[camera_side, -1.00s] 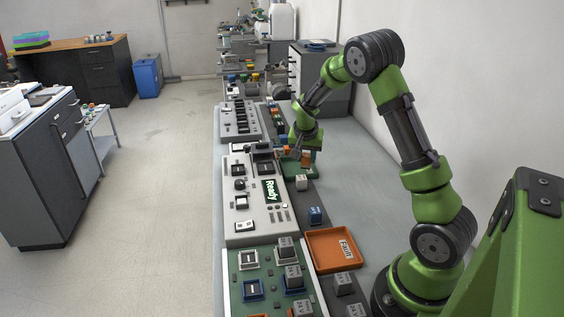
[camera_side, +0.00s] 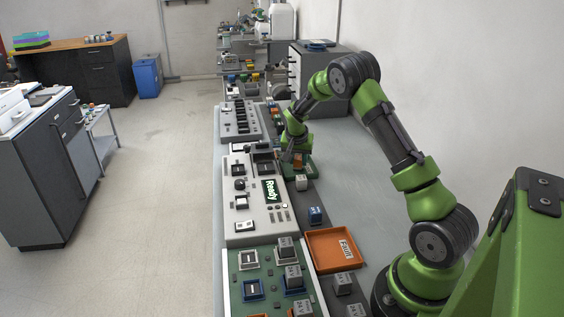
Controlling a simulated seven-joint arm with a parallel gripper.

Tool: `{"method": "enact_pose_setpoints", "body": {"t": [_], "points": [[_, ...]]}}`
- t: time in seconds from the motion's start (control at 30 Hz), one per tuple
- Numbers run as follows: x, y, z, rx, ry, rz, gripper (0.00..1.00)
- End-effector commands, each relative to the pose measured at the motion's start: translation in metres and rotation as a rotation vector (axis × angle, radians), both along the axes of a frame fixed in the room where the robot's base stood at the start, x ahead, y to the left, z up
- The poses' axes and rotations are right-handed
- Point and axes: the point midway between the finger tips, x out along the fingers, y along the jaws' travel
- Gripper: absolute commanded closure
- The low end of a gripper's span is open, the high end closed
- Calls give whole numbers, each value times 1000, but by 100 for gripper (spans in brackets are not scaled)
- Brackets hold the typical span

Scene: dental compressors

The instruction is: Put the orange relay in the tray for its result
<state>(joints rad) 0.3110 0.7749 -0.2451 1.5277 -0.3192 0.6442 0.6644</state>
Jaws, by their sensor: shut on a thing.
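My gripper (camera_side: 297,158) is low over a green tray (camera_side: 310,173) beside the tester. It is shut on the orange relay (camera_side: 298,156), of which only a small part shows between the fingers. I cannot tell whether the relay touches the tray floor. An orange tray labelled "FAULT" (camera_side: 333,250) lies nearer the camera and looks empty. The grey tester (camera_side: 240,215) shows "Ready" on its green-lettered screen (camera_side: 270,190).
A pale relay (camera_side: 301,183) and a blue relay (camera_side: 315,214) stand on the dark strip between the trays. A green board (camera_side: 268,272) with several relays is in front. The grey bench right of the strip is clear.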

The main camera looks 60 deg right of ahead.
Motion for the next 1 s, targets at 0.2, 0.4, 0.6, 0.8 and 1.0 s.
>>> {"method": "enact_pose_setpoints", "body": {"t": [0.2, 0.4, 0.6, 0.8, 1.0], "points": [[0, 0, -3, 0, 2, 1, 47], [0, 0, -3, 0, 0, 1, 39], [0, 0, 1, -1, -1, 0, 39], [-3, 11, 30, -1, -4, 2, 39], [-10, 27, 71, -2, -4, 3, 39]]}}
